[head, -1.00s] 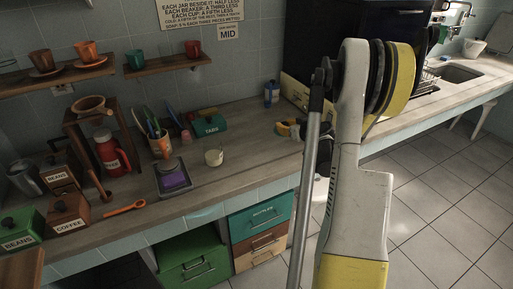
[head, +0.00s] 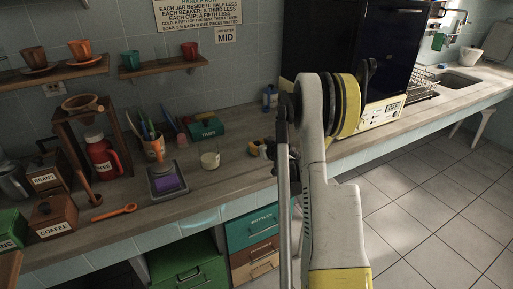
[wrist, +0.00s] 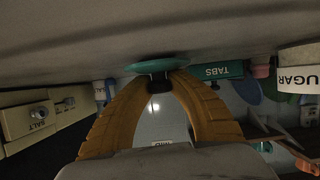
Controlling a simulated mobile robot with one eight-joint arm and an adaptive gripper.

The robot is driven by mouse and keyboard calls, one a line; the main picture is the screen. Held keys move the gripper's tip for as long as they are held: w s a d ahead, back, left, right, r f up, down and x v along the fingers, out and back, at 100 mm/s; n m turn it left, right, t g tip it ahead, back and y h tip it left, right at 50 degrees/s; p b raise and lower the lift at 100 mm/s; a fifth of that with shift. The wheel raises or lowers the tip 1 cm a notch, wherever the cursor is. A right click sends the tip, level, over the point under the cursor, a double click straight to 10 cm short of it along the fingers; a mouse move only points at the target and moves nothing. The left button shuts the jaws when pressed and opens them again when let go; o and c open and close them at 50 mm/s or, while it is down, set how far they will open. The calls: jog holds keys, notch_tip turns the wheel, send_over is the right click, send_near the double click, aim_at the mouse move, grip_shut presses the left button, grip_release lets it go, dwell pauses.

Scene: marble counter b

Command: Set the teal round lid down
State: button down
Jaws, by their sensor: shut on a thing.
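The teal round lid (wrist: 150,66) shows in the wrist view, which looks upside down, with the counter along the top. My gripper (wrist: 158,84) is shut on the lid's dark knob, its two yellow fingers meeting there. The lid lies about flat, close to the counter surface; I cannot tell whether it touches. The lid cannot be made out there. The sugar jar also shows in the wrist view (wrist: 300,80).
A scale with a purple top (head: 167,182) is to the left. A dark cabinet or appliance (head: 325,45) stands right, behind my arm. Bare counter (head: 225,180) lies in front.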

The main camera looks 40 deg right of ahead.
jog(key=shift+r, duration=0.1)
jog(key=c, duration=1.3)
grip_release()
jog(key=shift+o, duration=0.2)
